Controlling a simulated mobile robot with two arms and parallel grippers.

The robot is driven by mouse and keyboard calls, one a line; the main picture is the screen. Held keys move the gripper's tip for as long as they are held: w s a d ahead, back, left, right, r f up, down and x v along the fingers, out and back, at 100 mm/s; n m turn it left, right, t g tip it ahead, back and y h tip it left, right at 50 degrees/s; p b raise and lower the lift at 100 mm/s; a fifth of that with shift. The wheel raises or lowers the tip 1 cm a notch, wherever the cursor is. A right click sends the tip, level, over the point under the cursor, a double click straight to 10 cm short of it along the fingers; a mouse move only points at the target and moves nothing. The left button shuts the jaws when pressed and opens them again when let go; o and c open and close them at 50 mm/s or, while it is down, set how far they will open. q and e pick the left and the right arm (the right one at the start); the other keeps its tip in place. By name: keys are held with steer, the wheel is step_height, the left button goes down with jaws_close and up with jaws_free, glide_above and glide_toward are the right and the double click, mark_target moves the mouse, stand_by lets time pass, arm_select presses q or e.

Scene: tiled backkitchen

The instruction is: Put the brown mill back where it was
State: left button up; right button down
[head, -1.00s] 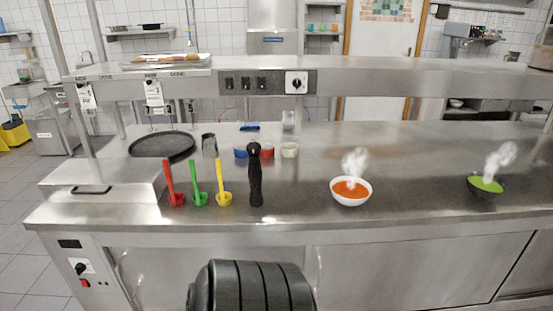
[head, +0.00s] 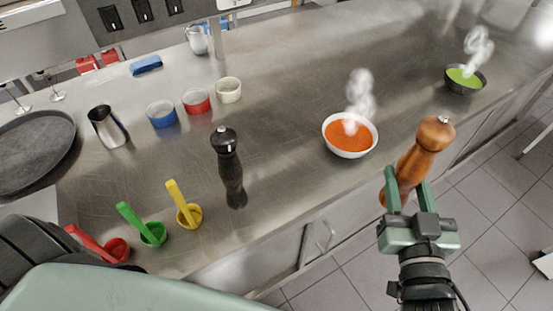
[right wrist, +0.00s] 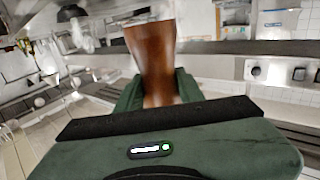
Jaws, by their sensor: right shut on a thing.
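The brown mill (head: 421,150) is a turned wooden grinder with a metal knob on top. My right gripper (head: 405,195) is shut on its lower part and holds it, slightly tilted, in front of the counter's front edge. In the right wrist view the mill (right wrist: 155,60) stands between the green fingers (right wrist: 158,92). A black mill (head: 229,170) stands upright on the steel counter (head: 290,150). My left gripper does not show.
A white bowl of steaming orange soup (head: 350,136) stands near the counter edge, left of the brown mill. A dark bowl of green soup (head: 465,79) is farther right. Counter between black mill and white bowl is clear.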

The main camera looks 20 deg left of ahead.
steer(key=a+r+n+g+y, duration=0.3)
steer(key=a+y, duration=0.1)
steer(key=a, duration=0.4)
steer(key=a+r+n+g+y, duration=0.3)
steer(key=a+n+g+y, duration=0.1)
steer(key=a, duration=0.4)
steer(key=a+r+n+g+y, duration=0.3)
steer(key=a+r, duration=0.1)
steer(key=a, duration=0.5)
steer(key=w+f, duration=0.5)
steer(key=w, duration=0.3)
arm_select(q)
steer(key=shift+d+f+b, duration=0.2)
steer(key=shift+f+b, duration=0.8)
steer(key=shift+b, duration=0.05)
arm_select(e)
steer(key=shift+y, duration=0.3)
steer(key=shift+d+f, duration=0.2)
steer(key=shift+f, duration=4.6)
steer(key=shift+d+f, duration=0.15)
steer(key=shift+f, duration=4.65)
steer(key=shift+f, duration=0.1)
